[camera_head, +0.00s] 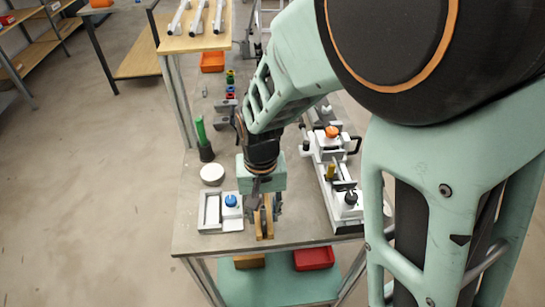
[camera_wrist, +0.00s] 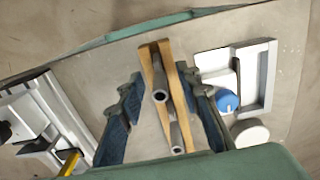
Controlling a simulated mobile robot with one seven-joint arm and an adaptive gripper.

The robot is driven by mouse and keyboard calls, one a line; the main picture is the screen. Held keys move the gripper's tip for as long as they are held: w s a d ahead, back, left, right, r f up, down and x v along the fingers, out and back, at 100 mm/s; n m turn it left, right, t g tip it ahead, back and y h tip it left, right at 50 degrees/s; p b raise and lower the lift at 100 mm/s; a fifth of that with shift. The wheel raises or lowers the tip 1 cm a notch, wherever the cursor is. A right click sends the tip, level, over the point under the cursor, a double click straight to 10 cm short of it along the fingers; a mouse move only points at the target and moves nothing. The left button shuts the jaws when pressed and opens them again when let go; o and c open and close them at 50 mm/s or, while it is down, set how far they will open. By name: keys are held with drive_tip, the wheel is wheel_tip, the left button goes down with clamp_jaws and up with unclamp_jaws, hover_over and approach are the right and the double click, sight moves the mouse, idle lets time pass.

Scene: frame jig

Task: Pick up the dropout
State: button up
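A grey metal part with two tube-like ends, which looks like the dropout (camera_wrist: 160,94), sits between the two upright boards of a wooden holder (camera_wrist: 181,80). In the head view the wooden holder (camera_head: 264,229) stands near the table's front edge, and the part is mostly hidden by my gripper (camera_head: 265,208). My gripper (camera_wrist: 162,78) points down over the holder. Its two blue-grey fingers are apart, one on each side of the holder, with visible gaps. I cannot tell the exact height of the fingertips relative to the part.
A white tray fixture with a blue knob (camera_head: 231,201) stands left of the holder, with a round white puck (camera_head: 212,174) behind it. A white rail jig (camera_head: 328,160) with an orange knob stands to the right. A green-handled tool (camera_head: 201,135) stands farther back left.

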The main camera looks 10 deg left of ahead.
clamp_jaws()
drive_tip(key=shift+r, duration=0.15)
